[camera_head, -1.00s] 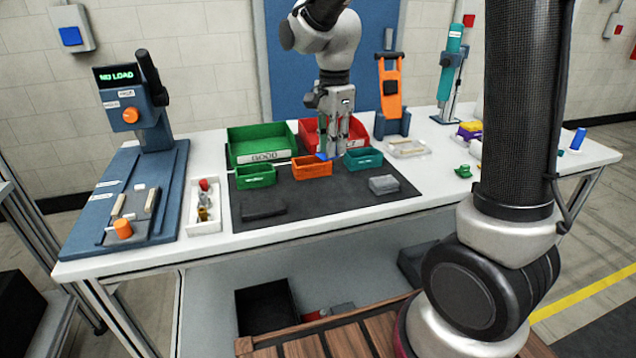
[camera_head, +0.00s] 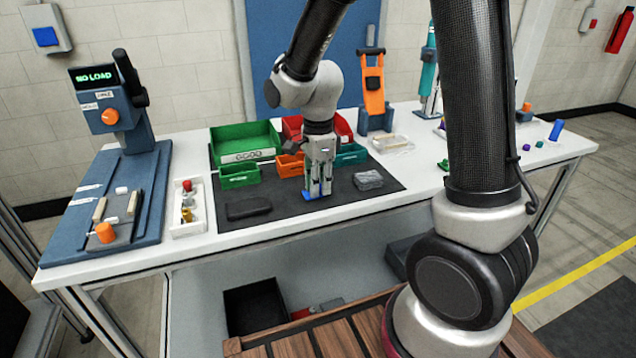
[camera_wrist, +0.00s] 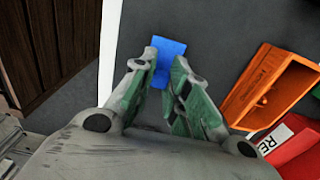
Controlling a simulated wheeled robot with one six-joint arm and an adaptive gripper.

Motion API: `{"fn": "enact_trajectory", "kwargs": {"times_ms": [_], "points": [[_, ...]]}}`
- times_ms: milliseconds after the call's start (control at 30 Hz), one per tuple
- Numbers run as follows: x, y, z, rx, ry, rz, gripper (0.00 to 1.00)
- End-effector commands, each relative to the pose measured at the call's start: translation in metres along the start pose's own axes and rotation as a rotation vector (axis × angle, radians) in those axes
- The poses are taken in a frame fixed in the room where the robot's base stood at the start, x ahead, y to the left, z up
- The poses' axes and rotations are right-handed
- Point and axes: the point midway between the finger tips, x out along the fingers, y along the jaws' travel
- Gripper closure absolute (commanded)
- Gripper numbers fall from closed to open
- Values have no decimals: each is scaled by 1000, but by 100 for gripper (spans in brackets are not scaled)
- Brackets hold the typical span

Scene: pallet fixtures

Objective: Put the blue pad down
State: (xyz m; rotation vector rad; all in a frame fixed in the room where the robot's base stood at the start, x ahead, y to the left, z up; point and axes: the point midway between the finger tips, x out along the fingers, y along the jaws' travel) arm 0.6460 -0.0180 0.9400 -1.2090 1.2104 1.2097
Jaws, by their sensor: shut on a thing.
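The blue pad (camera_head: 310,196) is a small flat blue piece at the tips of my gripper (camera_head: 318,190), low over the dark mat (camera_head: 275,214) on the white table. In the wrist view the blue pad (camera_wrist: 167,52) sits between the two green-lined fingers of my gripper (camera_wrist: 165,78), which are shut on it. The pad sticks out past the fingertips. I cannot tell whether its underside touches the mat.
Green (camera_head: 238,175), orange (camera_head: 289,165) and teal (camera_head: 352,154) small bins stand behind my gripper. A dark block (camera_head: 248,207) lies to the left on the mat and a grey block (camera_head: 368,180) to the right. The mat's front strip is clear.

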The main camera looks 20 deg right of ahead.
Motion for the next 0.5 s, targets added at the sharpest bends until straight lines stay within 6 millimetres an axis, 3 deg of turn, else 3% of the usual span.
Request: {"fn": "enact_trajectory", "kwargs": {"times_ms": [233,267,367,500], "points": [[2,0,0,0,0,0,100],[3,0,0,0,0,-1,82],[2,0,0,0,0,-1,64],[2,0,0,0,0,-1,62]]}}
